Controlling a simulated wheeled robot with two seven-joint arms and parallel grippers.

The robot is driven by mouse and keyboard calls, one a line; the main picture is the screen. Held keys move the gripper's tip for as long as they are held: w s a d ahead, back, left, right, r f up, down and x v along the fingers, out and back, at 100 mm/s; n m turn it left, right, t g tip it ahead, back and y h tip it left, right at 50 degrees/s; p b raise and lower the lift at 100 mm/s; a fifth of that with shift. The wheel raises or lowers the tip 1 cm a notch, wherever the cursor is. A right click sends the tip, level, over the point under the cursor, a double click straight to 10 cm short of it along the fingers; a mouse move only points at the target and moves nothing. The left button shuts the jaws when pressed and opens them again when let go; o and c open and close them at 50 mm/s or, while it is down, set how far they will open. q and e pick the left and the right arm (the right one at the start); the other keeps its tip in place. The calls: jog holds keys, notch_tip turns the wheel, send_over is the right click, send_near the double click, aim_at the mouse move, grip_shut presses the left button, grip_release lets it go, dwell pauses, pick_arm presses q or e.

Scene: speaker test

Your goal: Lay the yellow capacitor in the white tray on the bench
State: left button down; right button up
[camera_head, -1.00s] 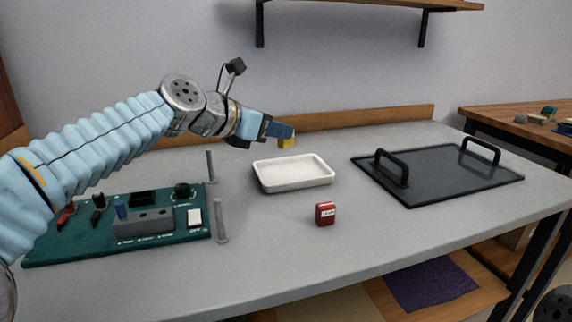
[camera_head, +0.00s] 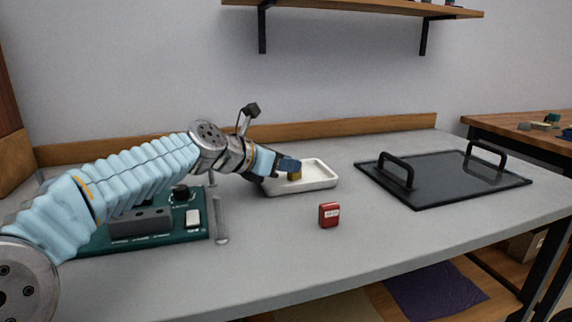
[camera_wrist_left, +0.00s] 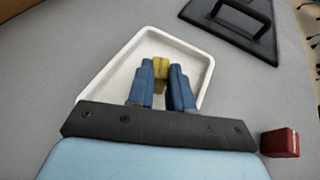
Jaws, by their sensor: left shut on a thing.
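The white tray (camera_head: 318,180) lies on the grey bench in the head view, and it also shows in the left wrist view (camera_wrist_left: 118,84). My left gripper (camera_head: 292,168) reaches over the tray's left part. Its blue fingers (camera_wrist_left: 162,84) are shut on the yellow capacitor (camera_wrist_left: 161,63). In the head view the capacitor (camera_head: 295,176) hangs below the fingertips, inside the tray's outline. I cannot tell whether it touches the tray floor. My right gripper is not in view.
A red block (camera_head: 329,215) with a white label stands in front of the tray. A dark panel with two handles (camera_head: 440,182) lies to the right. A green board with controls (camera_head: 150,222) and upright grey posts are at the left, partly behind my arm. Bare bench lies between.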

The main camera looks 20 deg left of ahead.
pick_arm(q)
jog(key=c, duration=1)
grip_release()
jog(key=shift+s+a+r, duration=0.15)
jog(key=shift+s+r, duration=0.05)
jog(key=shift+r, duration=0.05)
jog(key=p+v, duration=0.1)
jog(key=v, duration=1)
jog(key=shift+s+a, duration=0.2)
